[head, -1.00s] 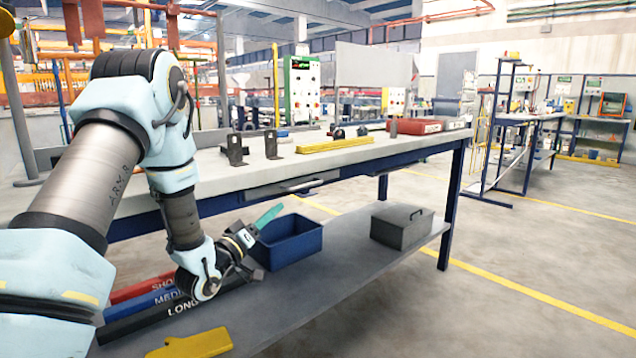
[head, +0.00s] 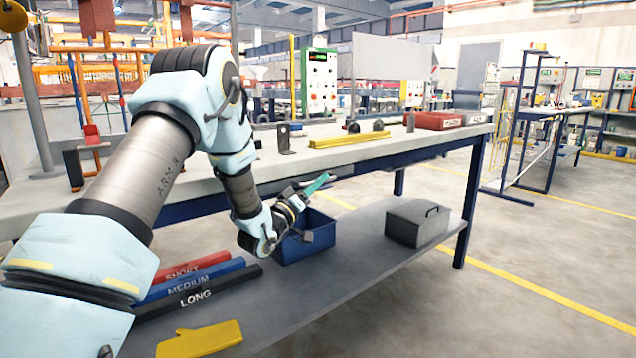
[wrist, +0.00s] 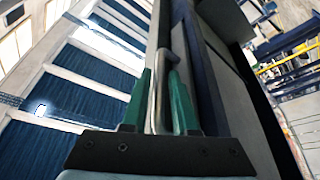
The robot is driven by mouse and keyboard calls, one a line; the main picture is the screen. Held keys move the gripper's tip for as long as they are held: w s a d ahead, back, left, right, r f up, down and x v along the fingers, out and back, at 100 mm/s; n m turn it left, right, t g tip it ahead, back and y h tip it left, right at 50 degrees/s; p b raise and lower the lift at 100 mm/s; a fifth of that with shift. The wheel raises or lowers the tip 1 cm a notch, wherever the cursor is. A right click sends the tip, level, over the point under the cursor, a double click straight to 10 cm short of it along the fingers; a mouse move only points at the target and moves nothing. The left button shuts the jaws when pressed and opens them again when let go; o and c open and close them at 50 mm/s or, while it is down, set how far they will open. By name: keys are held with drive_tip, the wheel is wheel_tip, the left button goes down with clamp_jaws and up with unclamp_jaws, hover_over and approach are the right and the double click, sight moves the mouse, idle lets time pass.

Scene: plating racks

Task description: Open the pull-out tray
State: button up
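The pull-out tray is under the bench top, and its front is mostly hidden behind my gripper in the head view. Its pale metal bar handle (wrist: 156,88) shows in the wrist view, running lengthwise between the two green fingers. My gripper (head: 325,180) is at the tray's front edge, its green fingers pointing up and right. In the wrist view my gripper (wrist: 163,105) is open, with a finger on each side of the handle and a gap visible. The handle looks closer to the left finger; contact cannot be told. The tray looks shut.
The bench top (head: 420,141) holds yellow bars (head: 349,140), dark brackets and a red case (head: 440,121). On the lower shelf (head: 320,290) are a blue bin (head: 308,245), a grey lidded box (head: 417,222), labelled bars (head: 198,285) and a yellow glove (head: 200,340). Floor in front is clear.

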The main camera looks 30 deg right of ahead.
drive_tip(key=shift+d, duration=0.1)
drive_tip(key=shift+c, duration=0.2)
clamp_jaws()
idle(1.3)
